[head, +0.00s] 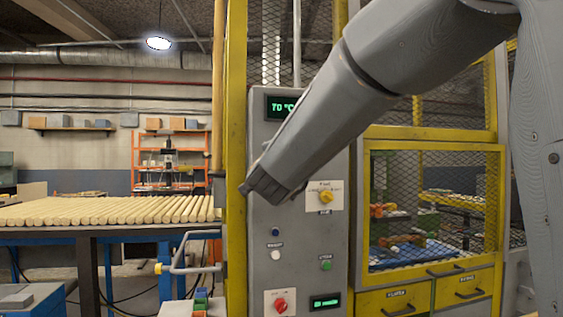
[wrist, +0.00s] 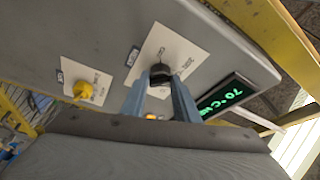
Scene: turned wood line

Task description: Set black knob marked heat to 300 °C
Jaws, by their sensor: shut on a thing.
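The black knob (wrist: 160,72) sits on a white card with a printed scale on the grey panel in the wrist view. A small label, too blurred to read surely, is beside it. My gripper (wrist: 160,84) is shut on the knob, one blue-grey finger on each side. The knob's pointer and scale marks cannot be made out. The green display (wrist: 226,95) beside it reads 70 °C; it also shows in the head view (head: 281,106), partly covered by my arm. In the head view my arm hides the knob and the gripper's fingers.
A yellow knob (wrist: 86,91) on its own white card is near the black one, also in the head view (head: 326,197). Lower on the panel are a red knob (head: 281,304), a green button (head: 326,265) and a white button (head: 276,255). A yellow post (head: 236,150) borders the panel.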

